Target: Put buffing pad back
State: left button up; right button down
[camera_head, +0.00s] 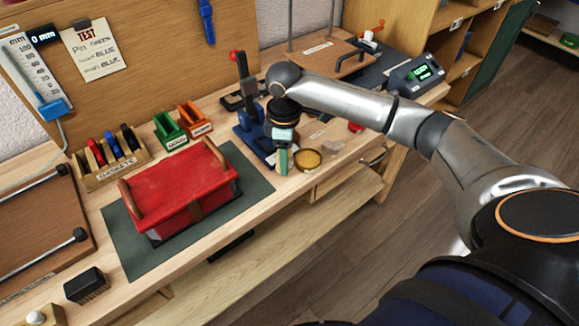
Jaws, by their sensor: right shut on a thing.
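My right gripper (283,148) points down over the bench, to the right of the green mat. It is shut on a small upright teal-green piece with a tan edge (283,163), which looks like the buffing pad. The gripper hides the piece's upper part. I cannot tell whether its lower end touches the bench. A round dish with a yellow-brown inside (307,159) stands close to its right. My left gripper is not in view.
A red box with wooden handles (180,190) sits on the dark green mat (128,252). A blue lever press (247,125) stands just behind my gripper. Green (168,130) and orange (194,119) bins and a gasket rack (105,165) stand along the back.

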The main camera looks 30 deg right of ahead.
jog(key=shift+w+d+f, duration=0.3)
jog(key=shift+d+f, duration=0.25)
jog(key=shift+f, duration=0.15)
jog(key=shift+w+d+f, duration=0.1)
jog(key=shift+d+f, duration=0.1)
jog(key=shift+f, duration=0.8)
jog(key=shift+w+d+f, duration=0.1)
jog(key=shift+d+f, duration=0.05)
jog(key=shift+f, duration=0.85)
jog(key=shift+c, duration=1.6)
grip_release()
jog(key=shift+f, duration=0.1)
notch_tip(320, 180, up, 12)
jog(key=shift+r, duration=0.15)
